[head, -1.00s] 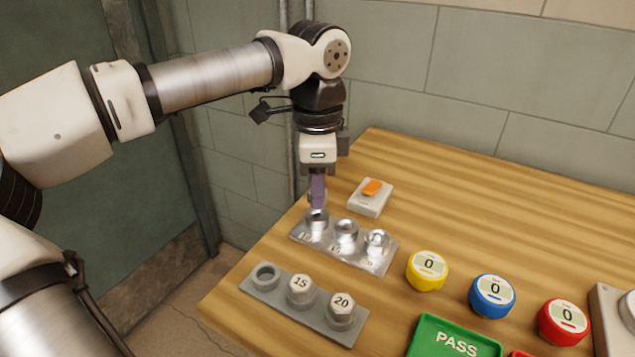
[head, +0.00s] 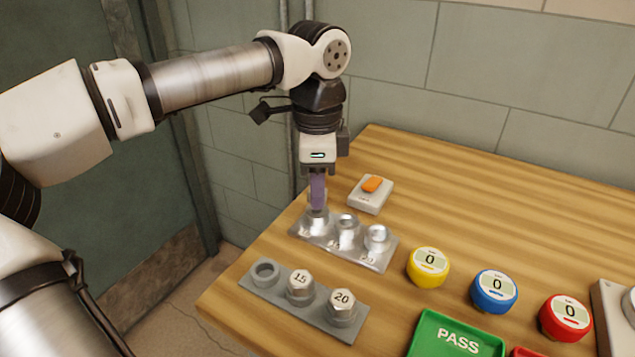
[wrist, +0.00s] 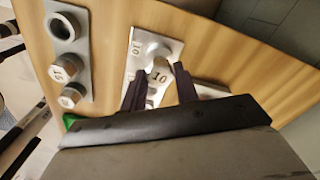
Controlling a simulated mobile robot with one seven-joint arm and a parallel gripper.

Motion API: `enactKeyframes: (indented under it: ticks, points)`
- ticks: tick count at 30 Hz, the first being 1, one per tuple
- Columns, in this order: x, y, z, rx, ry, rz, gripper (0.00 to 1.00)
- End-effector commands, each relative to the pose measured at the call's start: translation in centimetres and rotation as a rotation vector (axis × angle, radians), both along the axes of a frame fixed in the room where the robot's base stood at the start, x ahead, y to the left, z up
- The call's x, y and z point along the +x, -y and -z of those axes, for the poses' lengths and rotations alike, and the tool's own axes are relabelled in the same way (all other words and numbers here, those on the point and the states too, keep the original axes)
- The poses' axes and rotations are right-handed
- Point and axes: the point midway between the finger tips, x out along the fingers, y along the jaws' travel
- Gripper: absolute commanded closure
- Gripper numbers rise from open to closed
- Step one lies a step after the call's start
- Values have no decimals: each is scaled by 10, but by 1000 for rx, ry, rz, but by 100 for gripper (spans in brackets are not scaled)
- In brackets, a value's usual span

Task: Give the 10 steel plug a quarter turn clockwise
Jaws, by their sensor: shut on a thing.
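My gripper (head: 317,204) points down and is shut on this plug. The plug sits at the left end of the shiny steel plate (head: 374,260), at the place marked 10 in the wrist view. The fingers partly hide the plug in the head view, and how deep it sits cannot be told.
The plate's other two round fittings stand to the right. Nearer, a grey rack (head: 322,318) has an empty hole (head: 265,271) beside plugs 15 (head: 300,282) and 20 (head: 342,305). An orange-topped switch box (head: 371,194) stands behind. Yellow, blue and red dials and a green PASS tray (head: 458,338) lie right.

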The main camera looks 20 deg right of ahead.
Motion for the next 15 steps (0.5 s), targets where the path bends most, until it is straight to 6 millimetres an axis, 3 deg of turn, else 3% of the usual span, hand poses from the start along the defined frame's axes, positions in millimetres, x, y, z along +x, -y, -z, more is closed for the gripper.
enactKeyframes:
  ticks: [15]
  points:
    - [0, 0, 9, 0, 0, 0, 98]
